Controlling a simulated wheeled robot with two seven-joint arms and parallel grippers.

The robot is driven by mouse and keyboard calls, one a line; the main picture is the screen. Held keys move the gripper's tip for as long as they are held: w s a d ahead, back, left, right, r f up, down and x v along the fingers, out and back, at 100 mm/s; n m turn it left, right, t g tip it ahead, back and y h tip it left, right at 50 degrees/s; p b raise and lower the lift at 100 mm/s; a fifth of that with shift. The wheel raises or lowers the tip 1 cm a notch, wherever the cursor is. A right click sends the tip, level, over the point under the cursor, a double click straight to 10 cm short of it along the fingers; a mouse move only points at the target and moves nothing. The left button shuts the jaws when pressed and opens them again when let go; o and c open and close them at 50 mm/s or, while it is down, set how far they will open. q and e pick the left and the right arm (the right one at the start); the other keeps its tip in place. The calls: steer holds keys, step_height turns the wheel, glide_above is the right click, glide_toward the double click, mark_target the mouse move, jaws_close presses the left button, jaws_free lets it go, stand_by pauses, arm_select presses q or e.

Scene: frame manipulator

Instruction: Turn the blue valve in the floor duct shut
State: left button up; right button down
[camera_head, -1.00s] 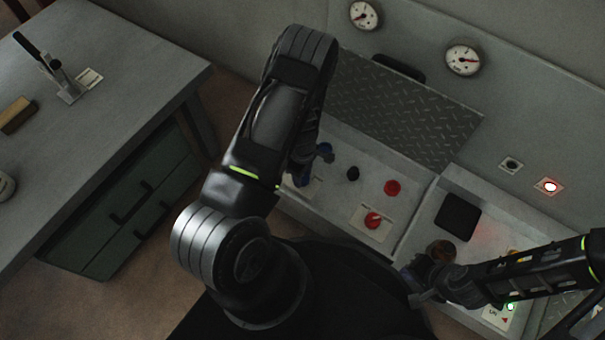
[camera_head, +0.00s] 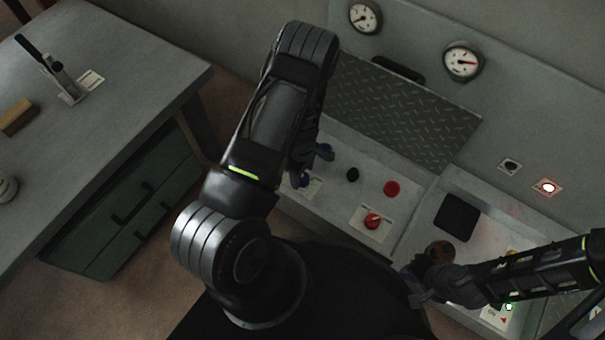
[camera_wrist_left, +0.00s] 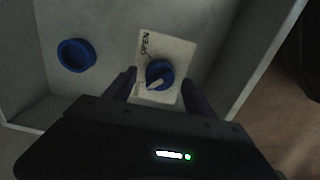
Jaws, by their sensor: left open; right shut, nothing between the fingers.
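The blue valve (camera_wrist_left: 161,72) is a round knob with a white pointer mark, on a pale plate (camera_wrist_left: 176,47) lettered OPEN. In the left wrist view the mark lies toward the knob's lower left, and OPEN is at the plate's upper left. My left gripper (camera_wrist_left: 160,88) is open, one finger to each side of the knob; contact cannot be told. In the head view the valve (camera_head: 304,181) shows partly beside my left gripper (camera_head: 298,172).
A blue cap-like knob (camera_wrist_left: 76,55) stands left of the valve in the wrist view. The duct also holds a black knob (camera_head: 352,174), a red knob (camera_head: 391,188) and a red valve (camera_head: 372,221) on a plate. A treadplate lid (camera_head: 400,113) stands raised behind. Duct walls (camera_wrist_left: 262,70) bound the space.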

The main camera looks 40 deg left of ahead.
mark_target(303, 176)
arm_select(q)
step_height(303, 176, up, 6)
steer(key=shift+r+p, duration=0.1)
steer(key=shift+p, duration=1.05)
